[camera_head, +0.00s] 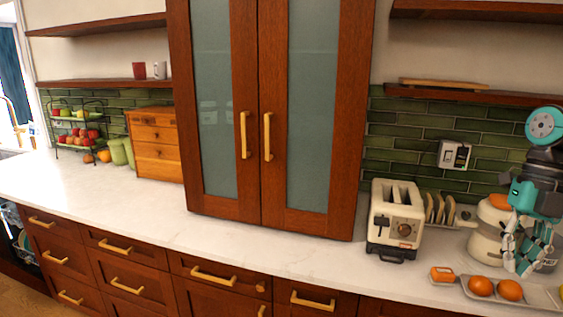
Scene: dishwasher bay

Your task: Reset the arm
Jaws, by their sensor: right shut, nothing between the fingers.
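My right gripper (522,265) hangs down at the right edge of the head view, with its teal and grey fingers together and nothing seen between them. It is over the back part of a long tray that holds oranges (480,286), close in front of a white and orange appliance (484,243), which it partly covers. My right arm comes in from the upper right. My left gripper is not in the picture.
A cream toaster (396,216) stands on the white counter (260,243), left of my right gripper, beside a rack of bread slices (440,208). A tall glass-door cabinet (317,120) stands mid-counter. A fruit stand (78,130) and wooden drawer box (155,143) are at left. The counter front is mostly clear.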

